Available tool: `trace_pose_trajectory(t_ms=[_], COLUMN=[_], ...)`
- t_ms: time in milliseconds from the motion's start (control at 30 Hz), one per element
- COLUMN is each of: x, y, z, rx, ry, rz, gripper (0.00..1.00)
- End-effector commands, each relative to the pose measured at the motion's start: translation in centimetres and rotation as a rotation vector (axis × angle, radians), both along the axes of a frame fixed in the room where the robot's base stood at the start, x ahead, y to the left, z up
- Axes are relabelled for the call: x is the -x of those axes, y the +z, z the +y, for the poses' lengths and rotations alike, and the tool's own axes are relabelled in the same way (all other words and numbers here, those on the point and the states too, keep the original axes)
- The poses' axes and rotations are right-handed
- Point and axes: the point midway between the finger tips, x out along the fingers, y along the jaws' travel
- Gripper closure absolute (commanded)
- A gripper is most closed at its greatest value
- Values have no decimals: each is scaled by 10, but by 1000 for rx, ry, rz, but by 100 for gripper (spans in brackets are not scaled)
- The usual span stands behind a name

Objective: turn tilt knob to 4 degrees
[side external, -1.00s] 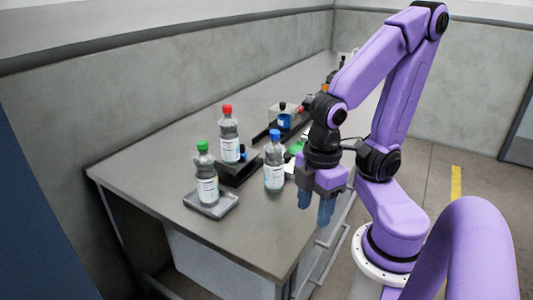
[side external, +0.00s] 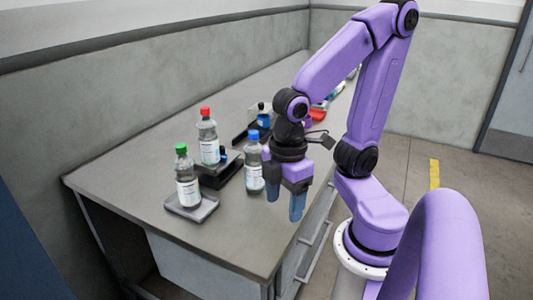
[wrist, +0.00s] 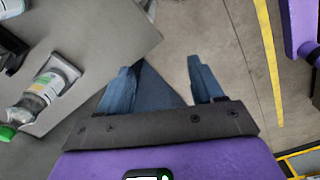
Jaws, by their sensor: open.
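I cannot make out a tilt knob or its scale in either view. My gripper (side external: 285,203) hangs beside the right edge of the bench (side external: 130,185), fingers pointing down. It is to the right of a blue-capped bottle (side external: 254,172) and apart from it. In the wrist view my gripper (wrist: 160,68) has its two blue fingers apart with nothing between them; bench corner and floor show beyond. My arm hides part of the bench behind the gripper.
A red-capped bottle (side external: 208,140) stands by a black block (side external: 218,178). A green-capped bottle (side external: 187,178) stands on a grey tray (side external: 205,212). Further back are a dark fixture with a blue bottle (side external: 263,119) and a red item (side external: 318,116). The bench's front corner is clear.

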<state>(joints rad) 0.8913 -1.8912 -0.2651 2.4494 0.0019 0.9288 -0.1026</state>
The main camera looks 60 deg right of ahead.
Motion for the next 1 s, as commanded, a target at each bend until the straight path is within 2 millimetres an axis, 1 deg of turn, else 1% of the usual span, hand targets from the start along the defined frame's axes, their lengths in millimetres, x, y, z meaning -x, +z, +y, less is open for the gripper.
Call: trace_pose_trajectory(t_ms=[33, 133, 267, 300, 367, 400, 467, 567, 600, 667, 700, 767, 800, 867, 900, 967, 1000], x=[-14, -45, -86, -99, -117, -129, -147, -175, -185, -199, -207, -219, -225, -233, -238, -242, -244], y=[2, 8, 14, 16, 19, 20, 22, 25, 26, 27, 28, 28, 29, 29, 29, 29, 29], z=[0, -3, -15, -20, -30, -38, -52, -78, -90, -109, -123, -146, -161, -186, -202, -227, -242], rx=[3, 6, 11, 12, 14, 15, 18, 20, 21, 23, 24, 24, 25, 26, 26, 26, 26], ry=[-8, -5, 4, 6, 9, 12, 15, 21, 23, 28, 29, 34, 36, 38, 42, 45, 49], rz=[-1, -1, -2, -2, -2, -2, 0, -1, 1, 2, 2, 3, 5, 5, 6, 8, 8], gripper=[34, 34, 34, 34, 34, 34, 34, 34, 34, 34, 34, 34, 34, 34, 34, 34, 34])
